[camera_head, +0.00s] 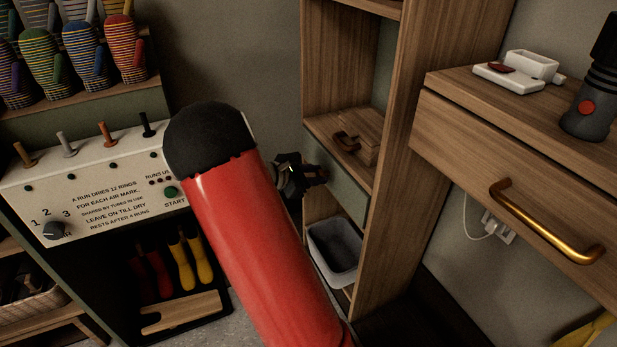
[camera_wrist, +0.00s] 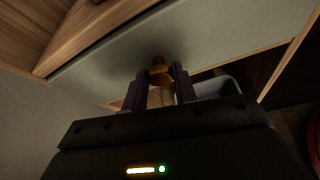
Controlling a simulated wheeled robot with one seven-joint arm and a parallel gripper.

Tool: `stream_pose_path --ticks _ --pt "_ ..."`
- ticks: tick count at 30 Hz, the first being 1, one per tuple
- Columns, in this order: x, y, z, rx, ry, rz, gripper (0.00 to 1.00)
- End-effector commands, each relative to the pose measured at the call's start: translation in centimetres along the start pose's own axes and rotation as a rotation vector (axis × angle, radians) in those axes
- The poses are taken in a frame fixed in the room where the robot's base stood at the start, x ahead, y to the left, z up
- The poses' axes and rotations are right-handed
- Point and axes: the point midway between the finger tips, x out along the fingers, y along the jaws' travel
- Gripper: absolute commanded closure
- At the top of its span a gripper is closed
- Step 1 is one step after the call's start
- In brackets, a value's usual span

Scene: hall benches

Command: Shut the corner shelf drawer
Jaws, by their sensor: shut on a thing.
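The corner shelf (camera_head: 385,180) is a tall, narrow wooden unit in the middle of the head view. Its drawer has a grey-green front (camera_head: 346,196), below an open shelf; the front also fills the upper part of the wrist view (camera_wrist: 215,45). My gripper (camera_head: 318,175) is at this front, partly hidden behind my red arm. In the wrist view its two dark fingers (camera_wrist: 160,82) are closed on a small brown-yellow knob (camera_wrist: 158,64) on the front. The front sits close to the shelf frame; I cannot tell whether any gap is left.
A grey bin (camera_head: 335,250) stands in the compartment below the drawer. A wooden box (camera_head: 367,135) lies on the shelf above. To the right is a wall drawer with a brass handle (camera_head: 545,225). A glove-drying cabinet (camera_head: 85,190) stands to the left.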

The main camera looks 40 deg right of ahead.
Motion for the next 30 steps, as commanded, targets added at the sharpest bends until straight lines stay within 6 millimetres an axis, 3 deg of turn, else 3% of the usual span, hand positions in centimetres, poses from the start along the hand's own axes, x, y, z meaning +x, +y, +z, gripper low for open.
stream_pose_path --ticks 3,9,10,15,24,30 --pt "1.0 0.0 0.4 0.001 0.000 -0.001 1.00" --pt "1.0 0.0 0.5 0.001 -0.001 0.000 1.00" --pt "1.1 0.0 0.5 0.001 -0.001 0.000 0.70" --pt "1.0 0.0 0.5 0.001 -0.001 0.000 0.50" --pt "0.6 0.0 0.4 0.000 0.000 0.001 0.50" --pt "-2.3 0.1 0.4 0.001 0.002 0.004 0.50"
